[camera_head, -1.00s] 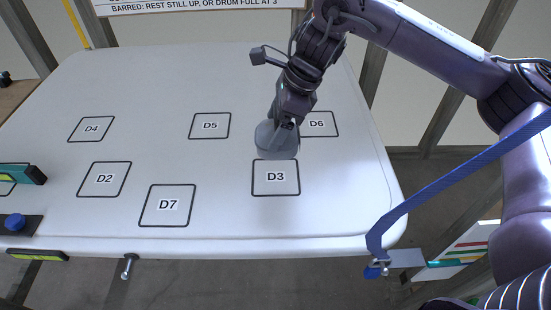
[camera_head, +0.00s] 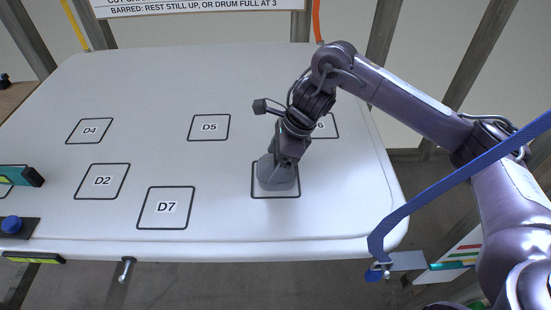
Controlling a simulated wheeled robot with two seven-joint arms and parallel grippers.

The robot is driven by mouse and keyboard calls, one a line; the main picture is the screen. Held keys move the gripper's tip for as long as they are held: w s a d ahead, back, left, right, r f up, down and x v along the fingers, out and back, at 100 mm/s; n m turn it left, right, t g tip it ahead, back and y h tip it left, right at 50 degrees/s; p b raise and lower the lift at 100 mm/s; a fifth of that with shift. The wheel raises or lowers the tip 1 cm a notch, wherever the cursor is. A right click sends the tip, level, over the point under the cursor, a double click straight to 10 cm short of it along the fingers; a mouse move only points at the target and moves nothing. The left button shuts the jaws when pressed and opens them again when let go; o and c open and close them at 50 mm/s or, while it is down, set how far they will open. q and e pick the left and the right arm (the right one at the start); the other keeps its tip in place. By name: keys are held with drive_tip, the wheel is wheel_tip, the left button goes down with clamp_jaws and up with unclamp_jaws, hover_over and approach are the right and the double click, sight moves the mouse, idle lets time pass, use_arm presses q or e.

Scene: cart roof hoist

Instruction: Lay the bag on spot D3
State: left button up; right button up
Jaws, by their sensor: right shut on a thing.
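The bag (camera_head: 276,178) is a small grey rounded thing under my right gripper (camera_head: 282,157). My right gripper is shut on its top, and the fingertips are partly hidden by the wrist. The bag is over spot D3 (camera_head: 292,197), inside most of its black outline, and covers the label. It looks at or very near the white surface; I cannot tell whether it touches. My left gripper is not in view.
The white roof panel (camera_head: 220,80) has other marked spots: D2 (camera_head: 102,181), D4 (camera_head: 89,131), D5 (camera_head: 209,127), D6 (camera_head: 330,126) and D7 (camera_head: 166,207), all bare. A blue strap (camera_head: 440,185) crosses the right side. Teal and dark fittings (camera_head: 20,176) sit at the left edge.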

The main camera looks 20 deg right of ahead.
drive_tip(key=shift+r, duration=0.1)
drive_tip(key=o, duration=1.2)
drive_tip(key=shift+o, duration=1.2)
drive_tip(key=v, duration=1.2)
drive_tip(key=shift+p, duration=0.3)
drive_tip(key=shift+s, duration=0.1)
